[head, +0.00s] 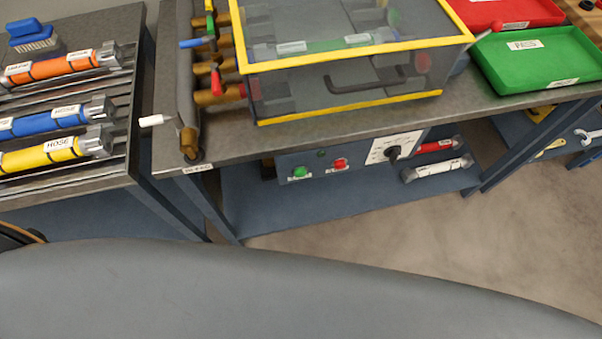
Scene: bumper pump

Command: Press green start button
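The green start button (300,172) sits on a blue-grey control panel (262,190) under the front edge of the workbench. A red button (340,164) is to its right on the same panel, and a small dark green lamp or button (321,153) is just above and between them. The labels under the buttons are too small to read. Neither of my grippers is in the head view. Nothing covers the green button.
A black rotary knob (392,152) on a white plate is at the panel's right. Above stands a clear guard box (350,75) with yellow edges. A hose rack (65,170) is at left, a green tray (535,60) at right. My own grey body fills the bottom.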

